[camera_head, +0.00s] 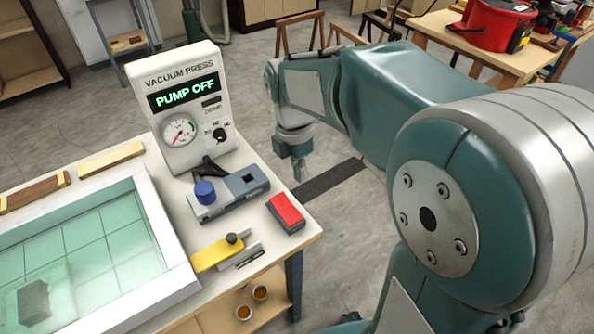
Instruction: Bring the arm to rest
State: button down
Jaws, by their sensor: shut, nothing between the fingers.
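My arm reaches across the right half of the view, with its large joint nearest the camera. My gripper (299,172) hangs pointing down from the far end of the arm. It is shut and empty, small in the view. It appears just right of the worktable's (318,229) right edge, with grey floor behind it, apart from the things on the table.
The vacuum press unit (183,107) reads "PUMP OFF". A blue-knobbed grey fixture (228,195), a red block (286,212), a yellow tool (216,254) and a white-framed press bed (160,226) share the table.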

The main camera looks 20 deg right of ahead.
jog(key=s+r+m+t, duration=0.2)
jog(key=s+m, duration=0.4)
jog(key=m, duration=0.4)
jog(key=s+d+r+m+t, duration=0.1)
jog(key=s+r+m+t, duration=0.2)
jog(key=m, duration=0.8)
jog(key=s+t, duration=0.2)
jog(key=s, duration=0.2)
jog(key=shift+d+m, duration=0.2)
jog(key=shift+m, duration=0.1)
